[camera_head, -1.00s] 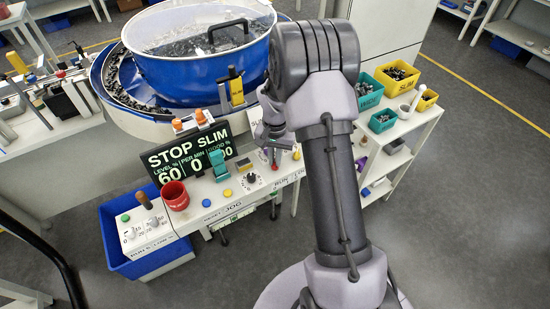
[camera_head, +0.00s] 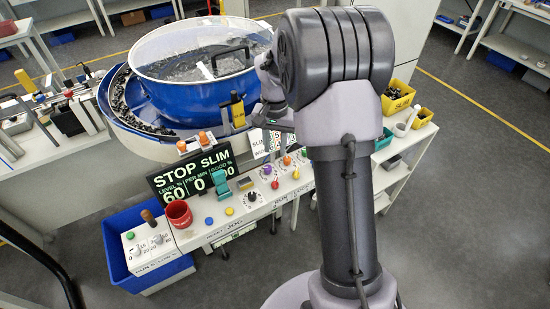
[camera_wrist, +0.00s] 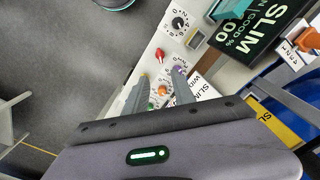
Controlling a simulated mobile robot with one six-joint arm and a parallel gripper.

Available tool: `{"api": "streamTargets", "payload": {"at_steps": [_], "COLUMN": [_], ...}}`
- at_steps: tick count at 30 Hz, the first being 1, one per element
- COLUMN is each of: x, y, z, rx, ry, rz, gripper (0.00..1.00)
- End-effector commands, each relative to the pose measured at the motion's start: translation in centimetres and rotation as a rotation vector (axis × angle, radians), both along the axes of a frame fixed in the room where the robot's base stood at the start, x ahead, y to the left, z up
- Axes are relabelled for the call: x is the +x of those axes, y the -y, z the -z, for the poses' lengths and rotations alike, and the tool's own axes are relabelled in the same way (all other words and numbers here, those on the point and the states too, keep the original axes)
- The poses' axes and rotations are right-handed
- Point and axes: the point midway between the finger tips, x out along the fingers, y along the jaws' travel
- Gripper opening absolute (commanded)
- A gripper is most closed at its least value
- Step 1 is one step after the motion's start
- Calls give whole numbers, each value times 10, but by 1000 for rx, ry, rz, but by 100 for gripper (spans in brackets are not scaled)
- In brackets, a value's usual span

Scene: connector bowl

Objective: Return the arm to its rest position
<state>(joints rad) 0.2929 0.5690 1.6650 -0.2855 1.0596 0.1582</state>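My arm stands upright at the right of the head view, its elbow large in front of the shelf. My gripper (camera_wrist: 160,80) shows in the wrist view with its two fingers apart and nothing between them. Behind the fingers is the white control panel (camera_wrist: 150,52) with its knobs and coloured buttons. In the head view the wrist end is just left of the elbow, in front of the blue bowl's right side; its fingertips are hard to make out there.
A blue bowl (camera_head: 190,97) with a clear lid stands behind the panel. The display (camera_head: 190,175) reads STOP SLIM. A blue bin (camera_head: 118,232) is below left. A yellow bin (camera_head: 397,97) is on the right shelf. Open floor lies right.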

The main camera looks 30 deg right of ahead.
Motion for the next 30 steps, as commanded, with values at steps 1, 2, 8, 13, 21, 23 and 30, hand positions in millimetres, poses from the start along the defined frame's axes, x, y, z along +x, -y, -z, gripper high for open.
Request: {"api": "streamTargets", "payload": {"at_steps": [1, 2, 8, 13, 21, 23, 30], "x": [0, 0, 0, 0, -8, -23, -159], "y": [0, 0, 0, 0, -15, -37, -142], "z": [-10, -13, -21, -20, -37, -58, -105], "rx": [-1, 0, 1, 1, 0, 4, 44], "ry": [1, 0, -1, -1, 38, 92, 378], "rz": [0, 0, 0, 0, -23, -55, -243], "gripper": [31, 31, 31, 31, 31, 31, 31]}}
